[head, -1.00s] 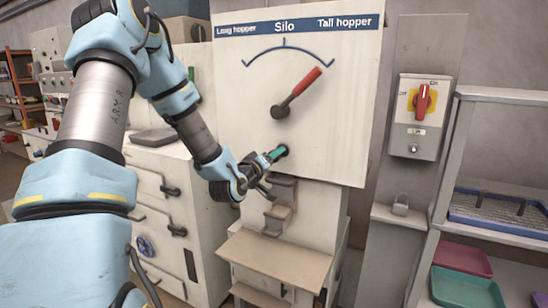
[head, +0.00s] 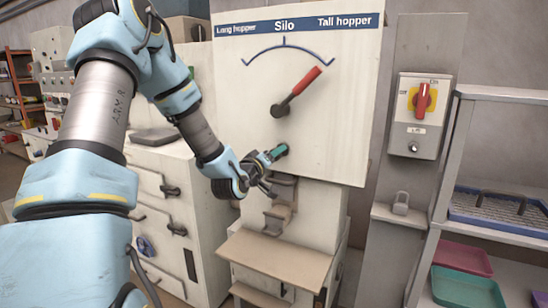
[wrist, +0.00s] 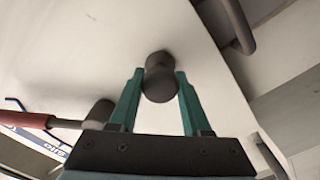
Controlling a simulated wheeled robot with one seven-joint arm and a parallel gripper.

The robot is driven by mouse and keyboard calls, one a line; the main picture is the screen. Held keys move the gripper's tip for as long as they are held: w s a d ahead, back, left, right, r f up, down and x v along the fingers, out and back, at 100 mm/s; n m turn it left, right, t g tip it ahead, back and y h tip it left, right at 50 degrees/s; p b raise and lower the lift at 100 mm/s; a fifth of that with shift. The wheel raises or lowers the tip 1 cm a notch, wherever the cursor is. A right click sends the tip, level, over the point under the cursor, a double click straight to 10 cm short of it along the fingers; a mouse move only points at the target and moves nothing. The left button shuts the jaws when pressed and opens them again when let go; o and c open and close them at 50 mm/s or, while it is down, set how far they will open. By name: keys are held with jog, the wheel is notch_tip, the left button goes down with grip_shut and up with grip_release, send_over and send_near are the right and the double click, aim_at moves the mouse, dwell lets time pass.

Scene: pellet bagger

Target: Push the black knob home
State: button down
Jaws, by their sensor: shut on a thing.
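The black knob (wrist: 159,80) is a short dark cylinder standing out from the pale front panel (head: 345,120) of the silo cabinet. In the wrist view it sits between the two green fingertips of my gripper (wrist: 160,73), which is shut on it. In the head view my gripper (head: 279,151) is at the panel below the dial lever, and its fingers mostly hide the knob. How far the knob stands out from the panel is hard to tell.
A lever with a red handle (head: 306,81) points up and right on the dial above my gripper. A brown ledge (head: 275,258) juts out below. A switch box with a red handle (head: 422,100) and a shelf rack (head: 450,150) stand to the right.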

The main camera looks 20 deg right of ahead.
jog(key=shift+w+d+f+b, duration=0.1)
jog(key=shift+w+d+b, duration=0.2)
jog(key=shift+w+d, duration=0.25)
jog(key=shift+w, duration=0.15)
jog(key=shift+c, duration=1.8)
grip_release()
jog(key=shift+d, duration=0.1)
jog(key=b+v, duration=0.3)
jog(key=v, duration=0.7)
jog(key=shift+s+a, duration=0.3)
